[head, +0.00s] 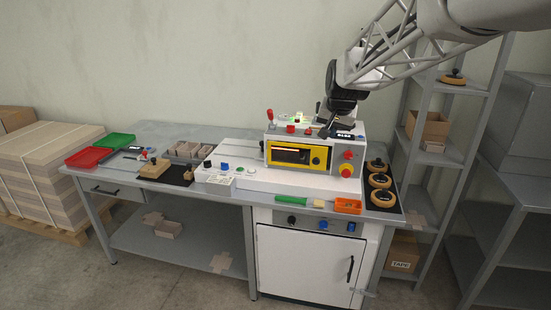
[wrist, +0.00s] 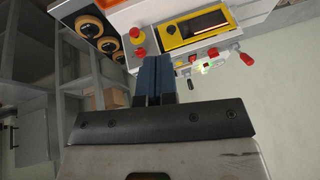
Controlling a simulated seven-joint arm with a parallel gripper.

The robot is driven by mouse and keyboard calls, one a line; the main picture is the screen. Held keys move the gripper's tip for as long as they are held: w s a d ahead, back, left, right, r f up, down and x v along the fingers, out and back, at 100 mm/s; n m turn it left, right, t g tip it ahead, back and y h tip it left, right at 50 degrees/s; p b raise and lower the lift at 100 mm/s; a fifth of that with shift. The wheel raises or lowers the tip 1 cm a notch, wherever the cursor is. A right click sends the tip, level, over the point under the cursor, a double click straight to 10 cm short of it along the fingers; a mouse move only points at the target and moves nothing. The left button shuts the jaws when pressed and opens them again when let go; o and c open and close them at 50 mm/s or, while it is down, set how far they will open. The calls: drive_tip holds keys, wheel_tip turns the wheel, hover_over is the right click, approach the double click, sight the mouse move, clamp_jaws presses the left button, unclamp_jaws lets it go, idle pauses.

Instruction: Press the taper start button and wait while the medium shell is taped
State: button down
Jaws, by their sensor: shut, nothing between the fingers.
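The taper machine (head: 312,137) is a white housing on the bench with a yellow-framed window (head: 297,155); an orange-lit strip shows inside it. It also shows in the wrist view (wrist: 200,42). Red knobs (head: 347,170) sit on its front right. I cannot tell which control is the start button. My gripper (head: 325,131) is shut and empty, pointing down over the machine's top right; its fingers (wrist: 154,62) are together. I cannot make out the medium shell.
Tape rolls (head: 380,181) stand at the bench's right end, by a grey shelf rack (head: 439,110). A green-handled tool (head: 292,199) and an orange tray (head: 347,206) lie in front. Red (head: 84,158) and green (head: 115,140) trays and cardboard pieces (head: 187,150) are at left.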

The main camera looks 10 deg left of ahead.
drive_tip(key=w+a+f+y, duration=0.1)
drive_tip(key=w+a+f, duration=0.2)
drive_tip(key=w+a, duration=0.5)
drive_tip(key=w+a+f, duration=0.3)
drive_tip(key=w+a, duration=0.5)
drive_tip(key=t+y, duration=0.1)
hover_over(241, 168)
wheel_tip(241, 168, down, 15)
drive_tip(key=shift+w+r+m, duration=0.1)
drive_tip(key=shift+m, duration=0.3)
drive_tip(key=shift+f, duration=4.4)
